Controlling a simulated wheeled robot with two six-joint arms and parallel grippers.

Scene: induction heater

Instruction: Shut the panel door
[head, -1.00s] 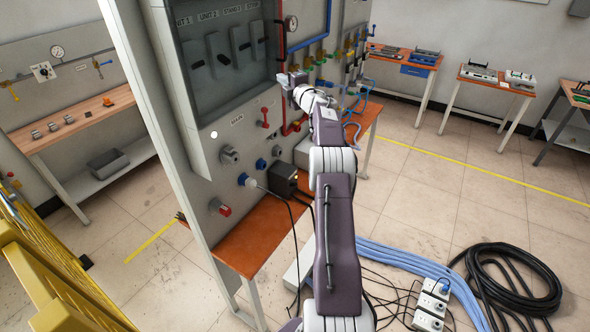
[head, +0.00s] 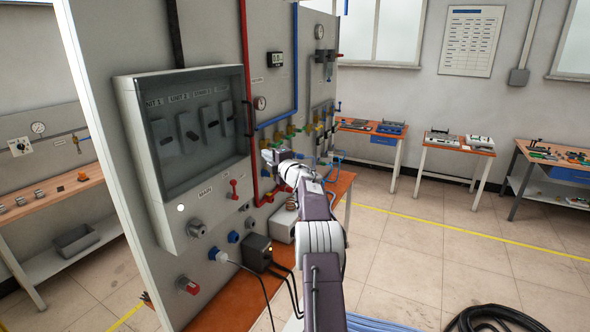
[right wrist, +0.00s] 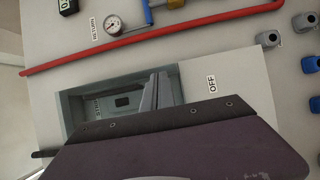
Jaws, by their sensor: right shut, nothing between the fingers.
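The panel is a grey box on the wall board with a clear, dark-framed door (head: 199,120) on its front. Labelled switches show through it. A dark handle sits at its right edge. I cannot tell whether the door is fully flush. My right gripper (head: 268,155) is shut and empty, just right of the panel's lower right edge; whether it touches anything is unclear. In the right wrist view its grey fingers (right wrist: 156,92) stand in front of the panel's recess (right wrist: 88,103), beside an OFF label. My purple wrist hides the lower part. My left gripper is not in view.
A red lever (head: 234,190) and knobs sit below the door. Red pipe (head: 247,60), a gauge (head: 260,103) and valves are close to the right gripper. An orange bench (head: 225,305) with a black box (head: 257,252) and cables is below.

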